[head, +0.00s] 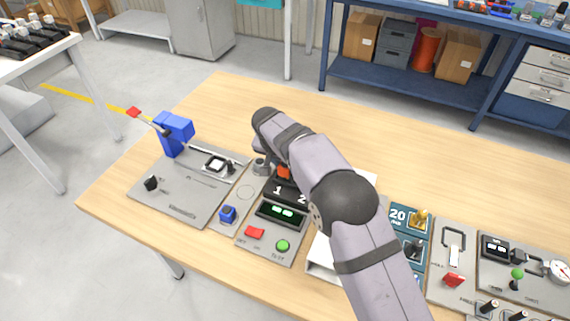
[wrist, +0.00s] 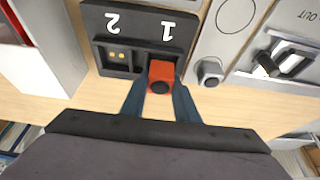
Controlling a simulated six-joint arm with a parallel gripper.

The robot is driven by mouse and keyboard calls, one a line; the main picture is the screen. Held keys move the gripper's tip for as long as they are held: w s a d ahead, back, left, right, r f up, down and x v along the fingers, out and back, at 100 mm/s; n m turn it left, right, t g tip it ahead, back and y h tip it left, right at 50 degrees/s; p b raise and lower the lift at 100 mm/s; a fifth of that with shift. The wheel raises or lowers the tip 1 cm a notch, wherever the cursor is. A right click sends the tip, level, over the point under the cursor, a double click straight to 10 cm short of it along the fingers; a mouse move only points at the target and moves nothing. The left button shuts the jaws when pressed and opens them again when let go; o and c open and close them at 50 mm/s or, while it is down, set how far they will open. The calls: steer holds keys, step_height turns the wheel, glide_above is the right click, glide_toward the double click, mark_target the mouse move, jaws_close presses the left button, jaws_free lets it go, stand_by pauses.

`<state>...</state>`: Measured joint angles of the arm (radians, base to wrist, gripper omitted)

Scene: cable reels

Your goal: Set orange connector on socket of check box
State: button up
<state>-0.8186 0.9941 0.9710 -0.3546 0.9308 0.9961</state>
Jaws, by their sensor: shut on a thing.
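My gripper (wrist: 160,98) is shut on the orange connector (wrist: 161,72), with one finger on each side of it. The connector is at the socket marked 1 of the check box (wrist: 142,18), in line with its opening; how deep it sits I cannot tell. The socket marked 2 (wrist: 118,58) beside it is empty and shows small gold contacts. In the head view, the check box (head: 263,238) has a green-lit display, a red switch and a green button. A bit of the orange connector (head: 285,172) shows behind the box, and my arm hides most of the gripper.
Left of the box is a grey panel (head: 180,200) with a blue block (head: 175,132) and a rod with a red tip (head: 133,112). A blue knob (head: 228,214) is close to the box. Several panels with switches line the right. The table behind is clear.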

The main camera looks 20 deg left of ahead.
steer(key=shift+f, duration=0.15)
steer(key=shift+f+b, duration=0.35)
steer(key=shift+b, duration=0.05)
steer(key=o, duration=1.2)
steer(key=shift+c, duration=0.2)
step_height(320, 180, up, 8)
steer(key=p, duration=0.5)
